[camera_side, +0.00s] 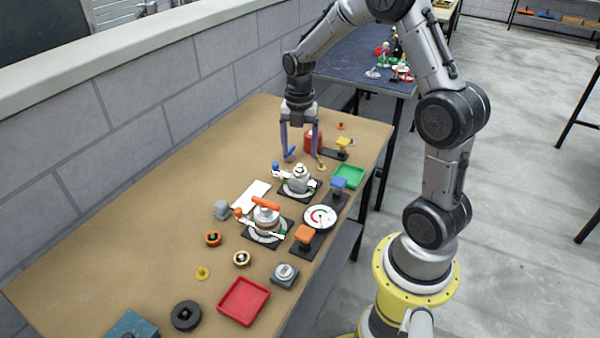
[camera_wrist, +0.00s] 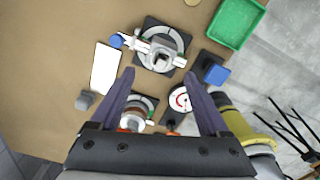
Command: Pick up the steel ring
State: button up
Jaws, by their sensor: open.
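My gripper (camera_side: 300,156) is open and empty, pointing down above the far half of the table; its two fingers also show in the wrist view (camera_wrist: 160,75). I cannot tell for sure which thing is the steel ring. A silvery round piece on a square grey block (camera_side: 285,273) sits near the front edge, well away from the gripper.
Two valve assemblies, one with a blue knob (camera_side: 298,182) and one with an orange handle (camera_side: 266,218), stand mid-table. A white card (camera_wrist: 105,68) lies left. The left side is mostly clear.

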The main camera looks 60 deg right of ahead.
aim_at(300, 165)
jog(key=shift+s+f, duration=0.1)
jog(key=shift+f, duration=3.05)
grip_shut()
